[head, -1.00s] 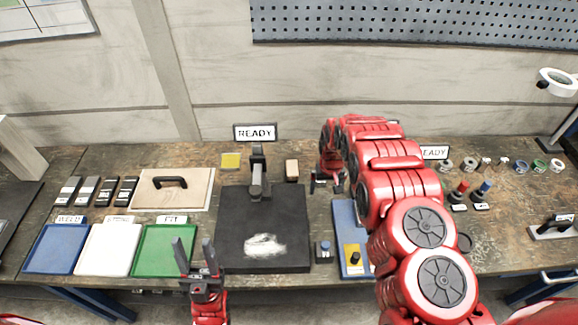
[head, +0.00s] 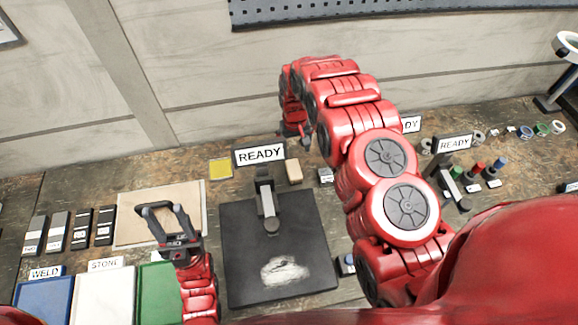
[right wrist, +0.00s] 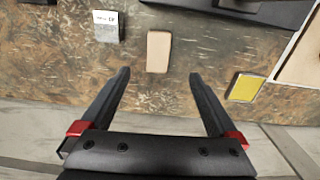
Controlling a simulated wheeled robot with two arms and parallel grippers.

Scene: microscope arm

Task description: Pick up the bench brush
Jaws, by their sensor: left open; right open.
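A small tan block (head: 294,172) lies on the bench behind the black mat; it also shows in the right wrist view (right wrist: 159,50). It may be the bench brush, but I see no bristles. My right gripper (head: 297,138) is behind and above it in the head view. In the right wrist view its open jaws (right wrist: 160,76) are empty, with the block's near end centred about level with the fingertips.
The black mat (head: 240,250) has a white powdery patch and a dark fixture. A yellow pad (right wrist: 244,87) and a grey labelled block (right wrist: 107,27) flank the tan block. The pale board (head: 130,228) and trays are left. The wall stands behind.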

